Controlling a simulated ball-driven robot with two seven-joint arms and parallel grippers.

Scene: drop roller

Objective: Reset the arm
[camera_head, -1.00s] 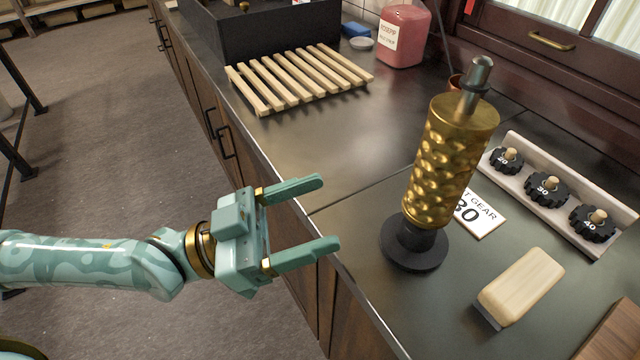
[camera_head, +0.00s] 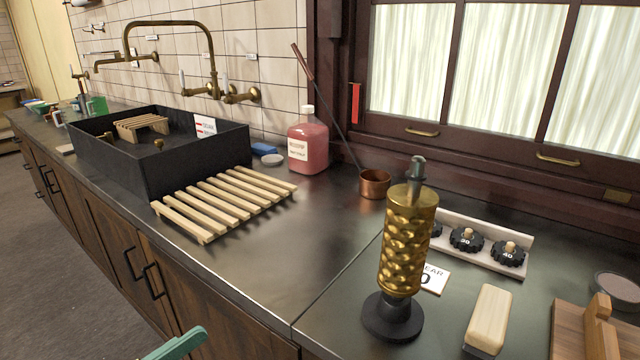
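My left gripper (camera_head: 176,345) shows only as one teal finger at the bottom edge, in front of the counter. The rest of it is out of view, so its opening cannot be judged. My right gripper is not in view. The brass drop roller (camera_head: 408,243) stands upright on its round black base (camera_head: 392,318) on the dark counter, apart from the visible finger.
A slatted wooden rack (camera_head: 225,200) lies beside the black sink (camera_head: 165,165). A pink bottle (camera_head: 308,143), a copper ladle (camera_head: 374,184), a gear rack (camera_head: 485,240) and a wood-handled scraper (camera_head: 488,320) stand around the roller. The counter (camera_head: 290,255) between slats and roller is clear.

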